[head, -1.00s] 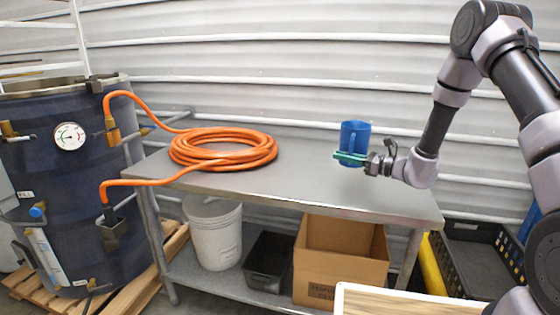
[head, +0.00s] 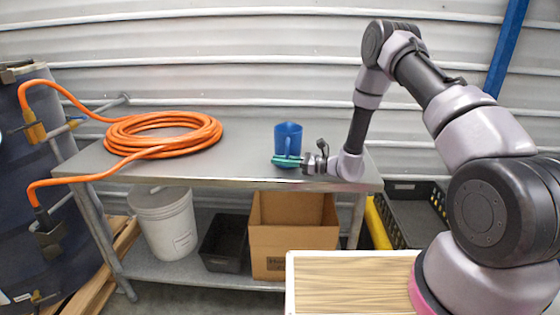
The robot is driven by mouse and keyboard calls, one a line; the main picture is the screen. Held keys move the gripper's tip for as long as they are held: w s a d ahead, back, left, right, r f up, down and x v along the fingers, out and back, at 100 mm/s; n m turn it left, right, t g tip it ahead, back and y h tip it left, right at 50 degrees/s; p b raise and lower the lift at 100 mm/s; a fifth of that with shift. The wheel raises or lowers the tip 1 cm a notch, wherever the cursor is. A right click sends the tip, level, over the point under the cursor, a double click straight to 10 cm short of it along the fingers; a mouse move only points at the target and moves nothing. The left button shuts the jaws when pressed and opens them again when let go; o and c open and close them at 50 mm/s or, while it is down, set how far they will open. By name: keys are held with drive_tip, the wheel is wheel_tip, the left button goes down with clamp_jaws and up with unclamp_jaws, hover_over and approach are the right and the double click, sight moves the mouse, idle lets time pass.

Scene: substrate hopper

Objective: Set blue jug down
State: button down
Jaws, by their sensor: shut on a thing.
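The blue jug (head: 288,138) is upright at the right part of the grey metal table (head: 240,165). My gripper (head: 288,161), with green fingers, reaches in from the right and is shut on the jug low on its near side. The fingers hide part of the jug's lower body. The jug's base is at about the height of the tabletop; I cannot tell whether it touches the table.
A coiled orange hose (head: 165,138) lies on the table's left and runs to the dark tank (head: 30,190). A white bucket (head: 167,220), a black bin (head: 224,243) and a cardboard box (head: 295,235) stand on the lower shelf. The table between hose and jug is clear.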

drive_tip(key=shift+f, duration=0.15)
drive_tip(key=c, duration=0.9)
unclamp_jaws()
drive_tip(key=shift+o, duration=0.2)
